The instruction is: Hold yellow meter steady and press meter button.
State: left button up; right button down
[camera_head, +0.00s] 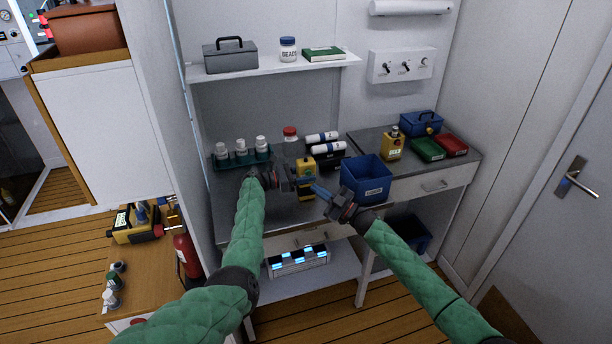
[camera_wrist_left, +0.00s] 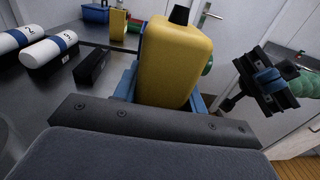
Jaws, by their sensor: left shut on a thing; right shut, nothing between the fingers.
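My left gripper (camera_head: 303,184) is shut on the meter, with blue finger pads on both sides. My right gripper (camera_head: 319,190) is shut and empty, just right of the meter and apart from it. My right gripper (camera_wrist_left: 262,80) also shows in the left wrist view. The meter's front face is hidden from the wrist view.
A blue bin (camera_head: 367,180) stands close right of my right gripper. Behind it are another yellow device (camera_head: 392,146), a green bin (camera_head: 428,149) and a red bin (camera_head: 452,145). White rolls (camera_head: 323,138) and a bottle rack (camera_head: 241,158) stand behind my left gripper.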

pick_arm(q)
jog(key=o, duration=1.2)
jog(key=shift+a, duration=0.1)
